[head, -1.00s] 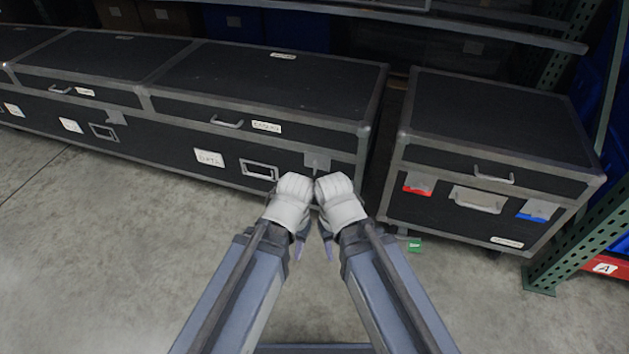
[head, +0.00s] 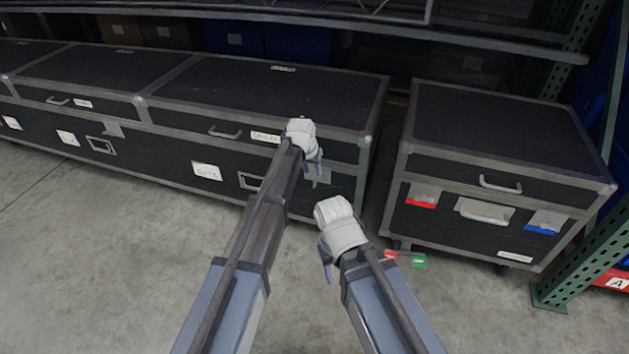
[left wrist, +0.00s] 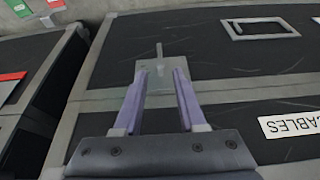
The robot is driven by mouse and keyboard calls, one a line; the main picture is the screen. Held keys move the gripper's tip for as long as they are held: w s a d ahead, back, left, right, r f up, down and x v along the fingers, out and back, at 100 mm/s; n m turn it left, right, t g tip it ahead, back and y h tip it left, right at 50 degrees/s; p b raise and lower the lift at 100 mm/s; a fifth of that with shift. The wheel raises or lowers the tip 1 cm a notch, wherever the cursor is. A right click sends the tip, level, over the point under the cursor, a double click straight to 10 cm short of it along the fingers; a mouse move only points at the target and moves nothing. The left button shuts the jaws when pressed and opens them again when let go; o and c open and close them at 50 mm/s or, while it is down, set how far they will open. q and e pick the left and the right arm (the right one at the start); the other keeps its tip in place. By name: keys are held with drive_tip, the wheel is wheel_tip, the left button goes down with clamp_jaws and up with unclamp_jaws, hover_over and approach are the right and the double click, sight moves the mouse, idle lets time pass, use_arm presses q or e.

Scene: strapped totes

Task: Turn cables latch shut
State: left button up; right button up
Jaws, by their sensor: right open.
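The cables case is the black case with grey edging and a "CABLES" label (head: 264,136), which reads upside down in the left wrist view (left wrist: 291,122). Its grey latch (left wrist: 158,76) is a plate with a thin handle pointing up in that view; the plate also shows in the head view (head: 322,177). My left gripper (head: 318,168) is at the latch. Its purple fingers (left wrist: 160,72) are apart, one on each side of the latch; I cannot tell whether they touch it. My right gripper (head: 325,262) is open and empty, lower, over the floor in front of the case.
A separate black case (head: 492,177) with red and blue tagged latches stands to the right across a narrow gap. Red and green tags (head: 419,262) show low by its left corner. A green rack post (head: 575,258) stands at far right.

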sight(314, 176)
use_arm(q)
drive_tip(key=shift+b+x, duration=0.9)
drive_tip(key=shift+x, duration=0.05)
drive_tip(key=b+x, duration=0.5)
drive_tip(key=x, duration=0.1)
drive_tip(key=shift+s, duration=0.1)
clamp_jaws()
